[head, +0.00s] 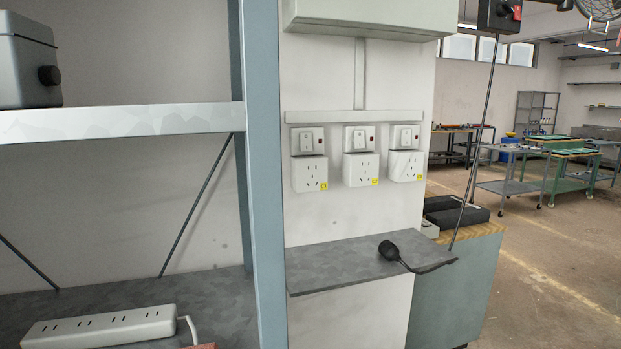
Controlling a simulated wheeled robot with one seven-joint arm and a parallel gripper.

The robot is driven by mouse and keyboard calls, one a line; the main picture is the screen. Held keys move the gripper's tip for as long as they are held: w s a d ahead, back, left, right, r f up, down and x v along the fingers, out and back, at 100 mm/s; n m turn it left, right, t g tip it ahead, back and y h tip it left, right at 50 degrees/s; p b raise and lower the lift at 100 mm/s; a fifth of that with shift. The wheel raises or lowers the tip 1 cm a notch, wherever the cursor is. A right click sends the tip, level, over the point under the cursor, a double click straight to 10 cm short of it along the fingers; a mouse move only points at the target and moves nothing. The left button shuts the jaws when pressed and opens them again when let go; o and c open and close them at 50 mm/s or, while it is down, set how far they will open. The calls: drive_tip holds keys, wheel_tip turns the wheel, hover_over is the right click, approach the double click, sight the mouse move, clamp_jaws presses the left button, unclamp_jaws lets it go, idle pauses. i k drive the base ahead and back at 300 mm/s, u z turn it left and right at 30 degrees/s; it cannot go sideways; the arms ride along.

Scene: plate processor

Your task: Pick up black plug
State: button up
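The black plug (389,250) lies on a grey wall shelf (335,268), near the shelf's right part. Its black cord (432,267) runs right to the shelf's end. The plug's round head points to the upper left, and nothing touches it from above. My gripper is not in view.
Three white sockets (309,174) with switches hang on the wall above the shelf. A blue-grey upright post (264,150) stands left of the shelf. A white power strip (102,327) lies on the lower left rack. A thin cable (478,140) hangs at right. Open floor (545,290) lies to the right.

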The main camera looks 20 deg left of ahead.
sight(388, 250)
drive_tip(key=z, duration=0.95)
drive_tip(key=k, duration=0.75)
drive_tip(key=u, duration=0.45)
drive_tip(key=i, duration=1)
